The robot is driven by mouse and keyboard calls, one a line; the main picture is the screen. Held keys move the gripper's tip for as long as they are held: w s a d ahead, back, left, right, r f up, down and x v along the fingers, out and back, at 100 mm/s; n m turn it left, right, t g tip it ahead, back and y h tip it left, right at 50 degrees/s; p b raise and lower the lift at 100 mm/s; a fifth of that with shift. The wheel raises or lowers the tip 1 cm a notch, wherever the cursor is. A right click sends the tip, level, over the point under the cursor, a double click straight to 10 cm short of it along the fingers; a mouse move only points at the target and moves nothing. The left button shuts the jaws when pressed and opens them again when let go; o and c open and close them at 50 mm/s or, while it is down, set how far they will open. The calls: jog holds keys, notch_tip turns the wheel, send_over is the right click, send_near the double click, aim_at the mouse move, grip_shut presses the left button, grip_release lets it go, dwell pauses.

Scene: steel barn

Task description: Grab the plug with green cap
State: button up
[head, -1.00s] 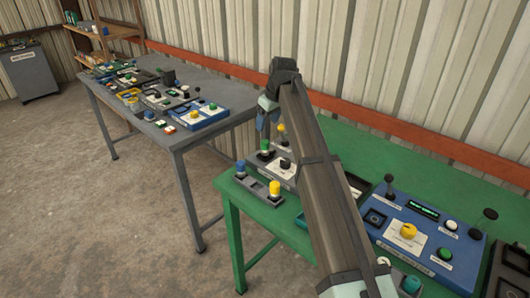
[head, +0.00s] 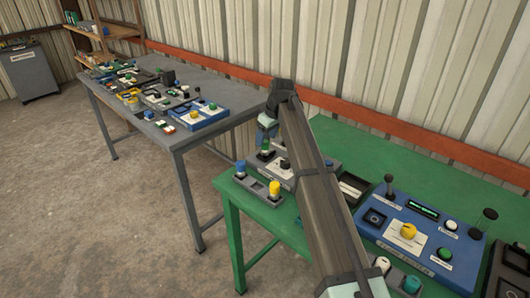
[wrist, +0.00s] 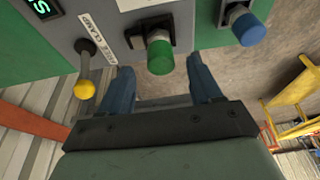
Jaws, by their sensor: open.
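The plug with the green cap (wrist: 159,54) stands in a dark square socket on a grey panel in the wrist view. In the head view it shows as a small green and dark shape (head: 265,147) just under my gripper (head: 267,128). My gripper (wrist: 160,68) is open, with one blue finger on each side of the green cap in the wrist picture. I cannot tell whether the fingers touch it. A plug with a blue cap (wrist: 247,27) stands to the right in the wrist view and also shows in the head view (head: 240,168).
A lever with a yellow knob (wrist: 85,88) rises close to the left finger. A blue control box (head: 437,205) sits to the right. A grey table (head: 185,133) stands behind left.

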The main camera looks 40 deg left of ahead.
aim_at(265, 141)
jog(key=x, duration=0.5)
jog(key=shift+s+d, duration=0.1)
jog(key=c, duration=1.1)
